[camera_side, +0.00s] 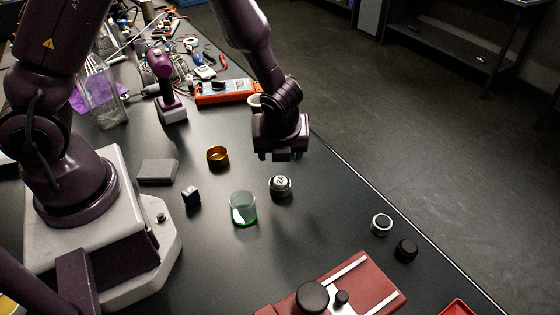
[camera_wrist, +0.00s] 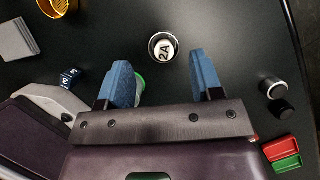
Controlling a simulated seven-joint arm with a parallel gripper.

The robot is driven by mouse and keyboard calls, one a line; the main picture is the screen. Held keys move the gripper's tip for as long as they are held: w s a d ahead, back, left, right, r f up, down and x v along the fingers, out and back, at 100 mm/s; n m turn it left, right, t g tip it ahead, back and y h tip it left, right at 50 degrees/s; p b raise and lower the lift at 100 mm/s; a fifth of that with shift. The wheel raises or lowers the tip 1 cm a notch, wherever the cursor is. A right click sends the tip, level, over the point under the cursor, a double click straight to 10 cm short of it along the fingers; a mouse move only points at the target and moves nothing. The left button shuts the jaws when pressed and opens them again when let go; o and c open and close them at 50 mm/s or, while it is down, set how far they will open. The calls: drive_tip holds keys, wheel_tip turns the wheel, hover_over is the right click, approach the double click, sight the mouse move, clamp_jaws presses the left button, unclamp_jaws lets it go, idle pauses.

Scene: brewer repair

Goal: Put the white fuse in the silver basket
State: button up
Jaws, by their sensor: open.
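The white fuse (camera_wrist: 165,51), marked 2A, appears to sit inside the small round silver basket (camera_wrist: 152,43), whose rim shows around it. In the side view the white fuse (camera_side: 280,181) and silver basket (camera_side: 281,193) are in the middle of the table. My gripper (camera_side: 280,156) is above them, pointing down. In the wrist view its two blue fingers (camera_wrist: 162,78) are wide apart with nothing between them, and the fuse and basket lie just beyond the fingertips. I cannot see how deep the fuse sits.
A green-bottomed glass (camera_side: 243,209) stands close left of the basket. A gold basket (camera_side: 217,156), a dark blue fuse (camera_side: 191,197) and a grey block (camera_side: 158,171) are farther left. A silver-rimmed dark cylinder (camera_side: 381,225), a black knob (camera_side: 406,250) and a red device (camera_side: 385,287) lie right.

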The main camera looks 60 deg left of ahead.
drive_tip(key=shift+r, duration=0.4)
drive_tip(key=shift+s+a+n, duration=0.15)
drive_tip(key=shift+s+n, duration=0.15)
drive_tip(key=shift+n, duration=0.4)
drive_tip(key=s+a+r+n+t+h, duration=0.1)
drive_tip(key=s+r+n+h, duration=0.1)
drive_tip(key=s+r+n, duration=0.5)
drive_tip(key=s+a+r+n+t+h, duration=0.1)
drive_tip(key=s+r+n, duration=0.6)
drive_tip(key=r+n, duration=0.8)
drive_tip(key=shift+s+a+r+n+t+h, duration=0.35)
drive_tip(key=shift+r+t, duration=0.35)
drive_tip(key=shift+r, duration=0.25)
